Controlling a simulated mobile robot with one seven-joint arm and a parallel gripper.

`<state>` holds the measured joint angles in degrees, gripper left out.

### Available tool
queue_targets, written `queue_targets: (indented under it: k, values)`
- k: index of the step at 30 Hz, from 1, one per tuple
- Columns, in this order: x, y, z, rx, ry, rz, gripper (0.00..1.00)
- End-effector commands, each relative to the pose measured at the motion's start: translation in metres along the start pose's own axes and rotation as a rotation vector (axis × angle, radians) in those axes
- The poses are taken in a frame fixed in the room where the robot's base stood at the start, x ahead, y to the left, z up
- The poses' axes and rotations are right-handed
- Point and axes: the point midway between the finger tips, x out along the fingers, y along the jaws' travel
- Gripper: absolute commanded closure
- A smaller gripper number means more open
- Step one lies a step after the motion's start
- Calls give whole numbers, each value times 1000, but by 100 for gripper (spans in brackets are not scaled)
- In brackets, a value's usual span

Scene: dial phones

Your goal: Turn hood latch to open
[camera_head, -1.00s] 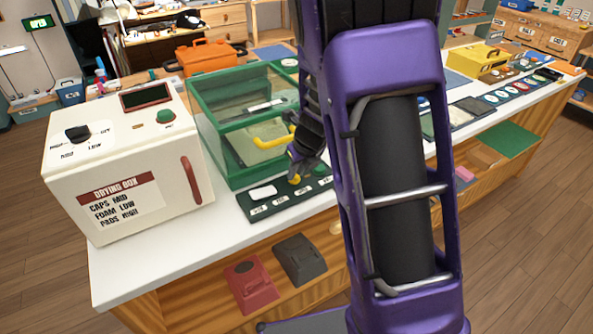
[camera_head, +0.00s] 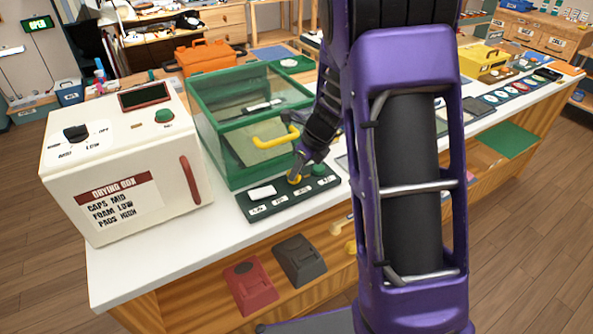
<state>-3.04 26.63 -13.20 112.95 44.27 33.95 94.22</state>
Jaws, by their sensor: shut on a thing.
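The hood is a green-framed clear box (camera_head: 210,120) on the white counter, with a yellow bar handle (camera_head: 272,141) on its front. A dark green panel (camera_head: 262,211) lies in front of the hood. It carries a white switch (camera_head: 262,192), a small yellow knob (camera_head: 295,180) and a green knob (camera_head: 318,170). My gripper (camera_head: 297,174) points down at the panel, shut on the yellow knob. The fingers hide part of the knob, so its exact turn angle is hard to see. The hood looks closed.
A cream drying box (camera_head: 170,185) stands left of the hood. Red (camera_head: 250,288) and black (camera_head: 300,260) devices sit on the shelf below the counter (camera_head: 160,262). My purple arm covers the middle right of the view. An orange case (camera_head: 210,58) is behind the hood.

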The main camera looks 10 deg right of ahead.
Motion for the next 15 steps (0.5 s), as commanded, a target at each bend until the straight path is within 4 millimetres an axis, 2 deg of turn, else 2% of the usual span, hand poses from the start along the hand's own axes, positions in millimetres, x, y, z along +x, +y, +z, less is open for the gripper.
queue_targets:
  k: [15]
  values:
    - [-2,-6,1,-438,1,183,100]
